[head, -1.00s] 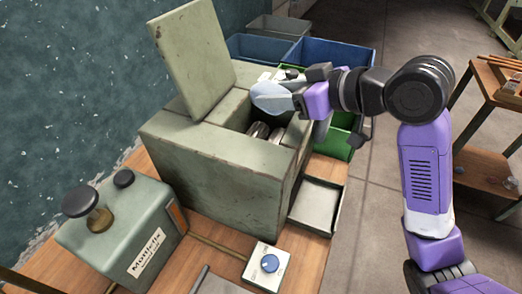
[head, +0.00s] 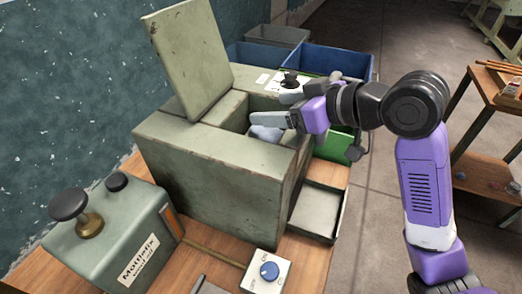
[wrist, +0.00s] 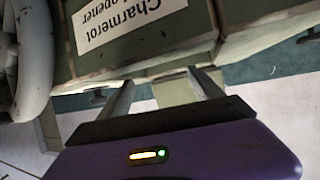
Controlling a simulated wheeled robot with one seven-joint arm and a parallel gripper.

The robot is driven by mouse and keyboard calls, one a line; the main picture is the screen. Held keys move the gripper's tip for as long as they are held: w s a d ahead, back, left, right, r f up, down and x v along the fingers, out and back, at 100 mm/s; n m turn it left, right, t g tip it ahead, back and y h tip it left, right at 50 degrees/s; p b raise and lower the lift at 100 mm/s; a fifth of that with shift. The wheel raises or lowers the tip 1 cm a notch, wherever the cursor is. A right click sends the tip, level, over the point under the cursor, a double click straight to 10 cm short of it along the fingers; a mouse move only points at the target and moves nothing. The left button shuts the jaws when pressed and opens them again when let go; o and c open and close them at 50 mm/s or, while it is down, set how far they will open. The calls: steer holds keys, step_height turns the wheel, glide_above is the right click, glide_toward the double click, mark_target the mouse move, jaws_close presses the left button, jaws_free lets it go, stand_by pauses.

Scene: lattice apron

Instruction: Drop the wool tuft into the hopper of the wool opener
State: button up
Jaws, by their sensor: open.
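The wool opener (head: 205,165) is a worn grey-green box on a wooden bench, its lid (head: 190,60) standing raised. Its hopper is the square opening in the top. My gripper is open over the hopper. The wrist view shows its two spread fingers with nothing between them, and the opener's "Charmerot" label (wrist: 130,22); the tuft is not visible there.
An open metal tray (head: 317,211) sits at the opener's right side. Blue bins (head: 335,62) are behind. A wooden shelf stands at right, beyond clear floor.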

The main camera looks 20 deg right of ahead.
steer(key=v, duration=0.7)
steer(key=shift+s+r+b, duration=0.15)
steer(key=shift+s+b, duration=0.2)
steer(key=shift+d, duration=0.15)
